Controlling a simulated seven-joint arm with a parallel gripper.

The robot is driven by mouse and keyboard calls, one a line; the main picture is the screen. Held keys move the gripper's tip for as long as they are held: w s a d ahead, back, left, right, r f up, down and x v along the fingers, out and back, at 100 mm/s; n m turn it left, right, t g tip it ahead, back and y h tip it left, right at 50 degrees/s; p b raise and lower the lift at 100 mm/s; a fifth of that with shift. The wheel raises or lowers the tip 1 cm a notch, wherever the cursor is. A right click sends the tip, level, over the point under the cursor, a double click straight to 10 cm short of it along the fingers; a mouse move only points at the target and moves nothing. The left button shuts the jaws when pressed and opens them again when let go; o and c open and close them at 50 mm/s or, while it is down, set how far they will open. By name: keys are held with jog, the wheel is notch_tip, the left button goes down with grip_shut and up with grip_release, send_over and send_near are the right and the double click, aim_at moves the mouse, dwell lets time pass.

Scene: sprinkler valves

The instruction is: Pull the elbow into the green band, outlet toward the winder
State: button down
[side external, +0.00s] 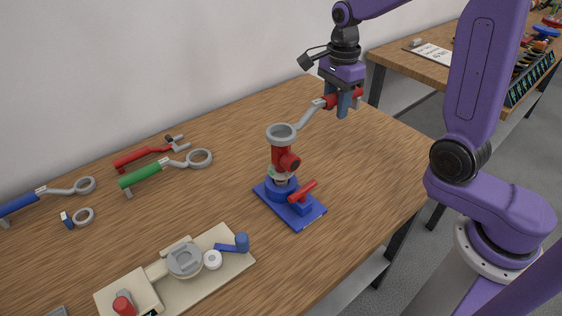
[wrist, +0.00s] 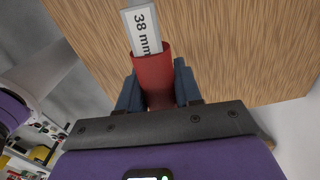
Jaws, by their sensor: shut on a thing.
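My gripper (side external: 345,108) is shut on the red handle (wrist: 153,78) of a ring wrench. The wrench's label in the wrist view (wrist: 143,30) reads "38 mm". In the side view its grey ring (side external: 281,132) is at the top of the red elbow (side external: 280,155); I cannot tell how far it sits down around it. The elbow stands upright in a blue fixture (side external: 283,190), its outlet (side external: 290,163) facing right and toward the camera. A pale, slightly green patch shows below the elbow; the band's marks are too small to read. A beige device with a blue crank (side external: 232,246), possibly the winder, lies front left.
A red wrench (side external: 142,156), a green-handled ring wrench (side external: 150,175) and a blue-handled one (side external: 35,198) lie at the left back, near a loose ring (side external: 84,217). A red lever (side external: 302,191) is on the fixture. The table right of the fixture is clear.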

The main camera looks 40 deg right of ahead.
jog(key=shift+f, duration=0.1)
jog(key=s+a+f+m, duration=0.2)
jog(key=s+a+m, duration=0.7)
jog(key=s+m, duration=0.3)
jog(key=shift+s, duration=0.2)
dwell(1.6)
jog(key=shift+w+d+n, duration=0.35)
jog(key=shift+d+n, duration=0.15)
jog(key=shift+d, duration=0.15)
